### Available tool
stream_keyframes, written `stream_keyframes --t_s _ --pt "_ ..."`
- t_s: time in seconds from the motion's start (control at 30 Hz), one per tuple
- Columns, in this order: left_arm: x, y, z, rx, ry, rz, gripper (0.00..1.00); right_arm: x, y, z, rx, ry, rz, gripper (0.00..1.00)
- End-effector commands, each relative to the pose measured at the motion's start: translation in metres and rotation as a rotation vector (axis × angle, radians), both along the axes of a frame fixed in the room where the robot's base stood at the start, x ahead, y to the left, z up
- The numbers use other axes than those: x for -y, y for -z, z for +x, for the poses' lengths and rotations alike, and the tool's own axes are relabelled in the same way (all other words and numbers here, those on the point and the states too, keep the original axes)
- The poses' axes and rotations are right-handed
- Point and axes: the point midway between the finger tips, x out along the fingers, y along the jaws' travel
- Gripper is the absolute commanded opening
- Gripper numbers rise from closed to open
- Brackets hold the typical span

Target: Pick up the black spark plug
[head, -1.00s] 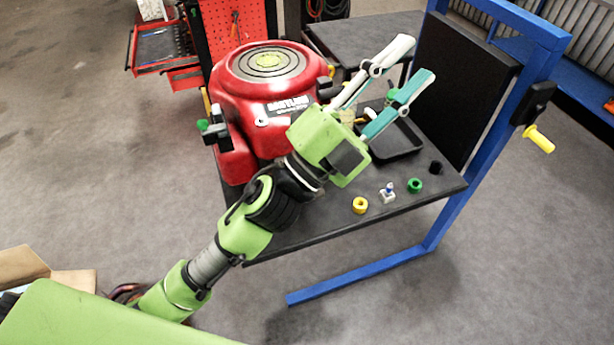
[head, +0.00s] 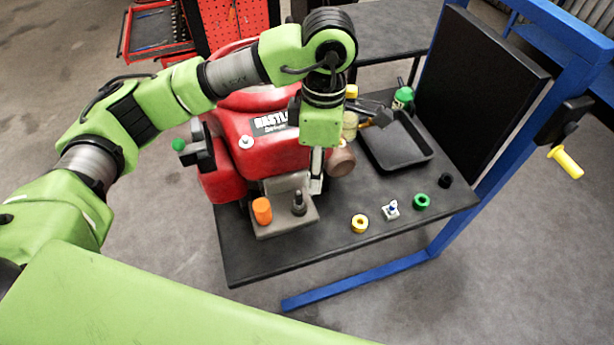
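The black spark plug (head: 299,204) stands upright on a small grey tray (head: 285,225) at the front of the engine. It has a wider dark base and a narrow top. My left gripper (head: 316,186) points down above and slightly right of the spark plug, apart from it as far as I can see. I see its pale finger side-on, so its opening is not clear. My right gripper is not in view.
An orange cylinder (head: 262,210) stands on the tray, left of the spark plug. The red engine (head: 262,140) is just behind. A yellow ring (head: 359,223), a small white-and-blue part (head: 391,210), a green ring (head: 421,201) and a black piece (head: 445,181) line the table's right front. A black bin (head: 400,150) lies behind.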

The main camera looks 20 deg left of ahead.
Motion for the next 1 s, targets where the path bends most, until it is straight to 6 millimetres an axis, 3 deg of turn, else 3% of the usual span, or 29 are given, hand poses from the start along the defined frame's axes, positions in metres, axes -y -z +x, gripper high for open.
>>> stream_keyframes --t_s 0.1,0.2,0.43,0.57,0.73,0.87,1.0 --pt "-0.022 -0.005 0.009 0.024 -0.015 0.082 0.35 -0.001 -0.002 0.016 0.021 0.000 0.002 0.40" --pt "-0.027 0.004 0.009 0.024 -0.018 0.097 0.35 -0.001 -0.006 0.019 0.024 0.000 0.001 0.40" --pt "-0.031 0.049 0.006 0.021 -0.017 0.093 0.35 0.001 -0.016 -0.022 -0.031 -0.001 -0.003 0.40" --pt "-0.033 0.068 0.006 0.023 -0.017 0.091 0.35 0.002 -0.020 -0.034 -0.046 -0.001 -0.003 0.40" --pt "-0.034 0.079 0.006 0.024 -0.016 0.091 0.35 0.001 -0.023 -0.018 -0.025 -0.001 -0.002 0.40" --pt "-0.036 0.091 0.005 0.021 -0.017 0.091 0.35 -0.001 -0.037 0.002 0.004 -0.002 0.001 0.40" --pt "-0.038 0.113 0.005 0.021 -0.018 0.090 0.35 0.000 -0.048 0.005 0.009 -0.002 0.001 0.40"
